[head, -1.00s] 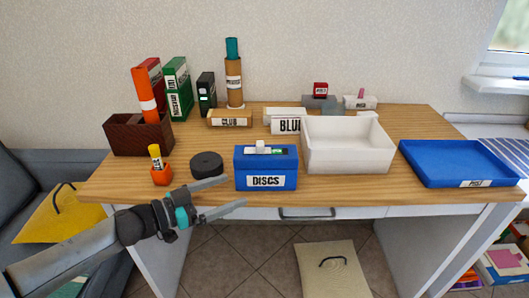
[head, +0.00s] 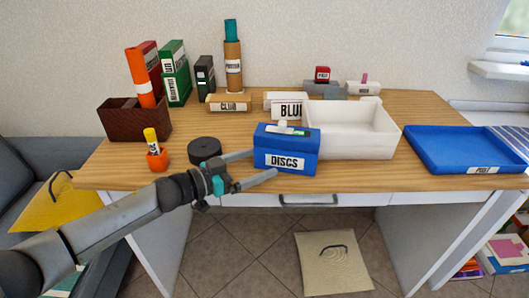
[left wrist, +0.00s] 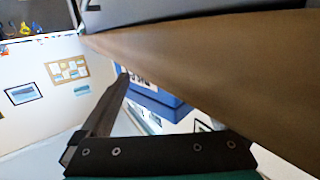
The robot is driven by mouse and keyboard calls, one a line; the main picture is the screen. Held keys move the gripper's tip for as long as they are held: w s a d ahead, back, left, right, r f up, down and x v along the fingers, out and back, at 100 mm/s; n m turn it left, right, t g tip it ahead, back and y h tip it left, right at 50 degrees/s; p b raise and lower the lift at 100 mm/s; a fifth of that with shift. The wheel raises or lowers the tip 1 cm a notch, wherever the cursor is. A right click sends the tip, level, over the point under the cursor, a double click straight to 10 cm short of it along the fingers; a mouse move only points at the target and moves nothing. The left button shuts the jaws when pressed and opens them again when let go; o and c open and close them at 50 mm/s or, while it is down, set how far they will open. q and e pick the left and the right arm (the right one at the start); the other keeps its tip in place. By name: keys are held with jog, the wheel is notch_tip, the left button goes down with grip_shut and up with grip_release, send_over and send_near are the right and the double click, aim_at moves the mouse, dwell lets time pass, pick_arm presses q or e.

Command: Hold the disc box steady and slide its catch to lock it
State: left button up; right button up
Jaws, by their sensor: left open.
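The blue disc box (head: 287,148), labelled DISCS, stands on the desk near its front edge, turned slightly. On its lid is a green-and-white strip with a small white piece (head: 284,124), which looks like the catch; whether it is locked I cannot tell. My left gripper (head: 263,163) is open at the box's lower left. One finger reaches its left side and the other passes in front of its lower front; I cannot tell whether they touch. In the left wrist view, part of the blue box (left wrist: 158,98) shows beyond a dark finger. My right gripper is not in view.
A white open bin (head: 350,143) stands close behind and right of the box. A blue tray (head: 465,152) is at the right. The desk's front edge is just below the box.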

pick_arm(q)
jog(key=shift+x, duration=1)
jog(key=shift+c, duration=0.2)
grip_shut()
